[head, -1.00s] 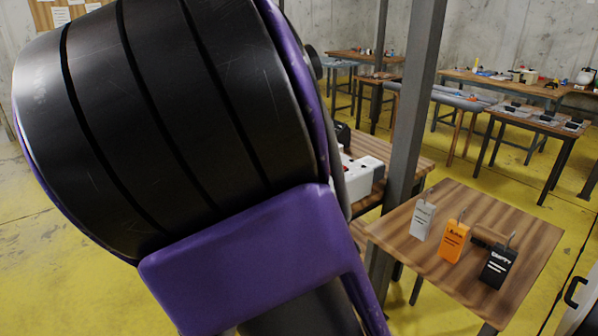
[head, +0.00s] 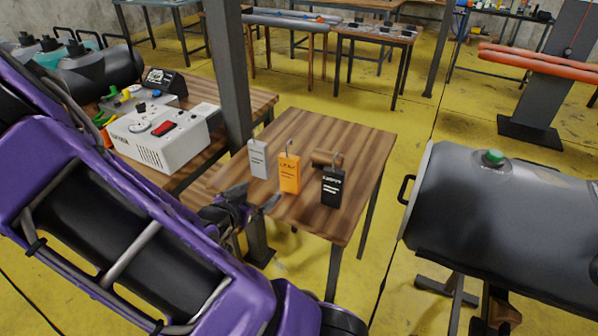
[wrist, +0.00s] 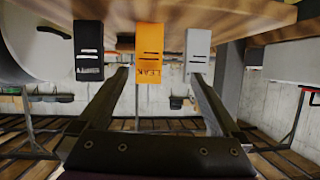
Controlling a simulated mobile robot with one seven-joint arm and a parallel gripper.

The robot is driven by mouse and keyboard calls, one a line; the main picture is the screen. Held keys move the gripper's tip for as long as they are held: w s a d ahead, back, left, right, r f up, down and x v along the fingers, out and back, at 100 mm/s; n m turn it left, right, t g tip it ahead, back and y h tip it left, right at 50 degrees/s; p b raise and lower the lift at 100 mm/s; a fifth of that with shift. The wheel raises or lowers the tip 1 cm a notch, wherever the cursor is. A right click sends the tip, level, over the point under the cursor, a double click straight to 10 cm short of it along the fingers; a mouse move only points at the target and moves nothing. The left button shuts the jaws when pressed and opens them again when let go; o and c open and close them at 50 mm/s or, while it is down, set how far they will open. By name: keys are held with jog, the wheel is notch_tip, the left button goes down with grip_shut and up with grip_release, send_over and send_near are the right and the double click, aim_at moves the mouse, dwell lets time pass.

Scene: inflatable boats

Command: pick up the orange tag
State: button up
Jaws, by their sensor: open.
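The orange tag (head: 290,174) stands upright on the small wooden table (head: 350,135), with a wire hook at its top. It stands between a grey tag (head: 258,160) on its left and a black tag (head: 332,188) on its right. My gripper (head: 258,196) is open and empty at the table's near left edge, short of the tags. The wrist view appears upside down; the orange tag (wrist: 150,55) shows there beyond and between my open fingers (wrist: 160,82), apart from them. The black tag (wrist: 88,50) is left and the grey tag (wrist: 198,50) right.
A grey post (head: 230,75) rises at the table's left. Behind it, another table holds a white box (head: 160,135) with a red switch. A large grey inflatable tube (head: 510,230) stands on the right.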

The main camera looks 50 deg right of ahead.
aim_at(287, 180)
jog(key=b+x, duration=0.1)
jog(key=x, duration=0.3)
jog(key=s+x, duration=0.1)
jog(key=x, duration=0.3)
jog(key=b+x, duration=0.1)
jog(key=x, duration=0.3)
jog(key=shift+s+d+f+b, duration=0.25)
jog(key=shift+d+f+b, duration=0.1)
jog(key=shift+d+f, duration=0.1)
jog(key=shift+s+b+x, duration=0.2)
jog(key=shift+b+x, duration=0.15)
jog(key=shift+x, duration=2.35)
jog(key=shift+d, duration=0.1)
jog(key=shift+c, duration=0.2)
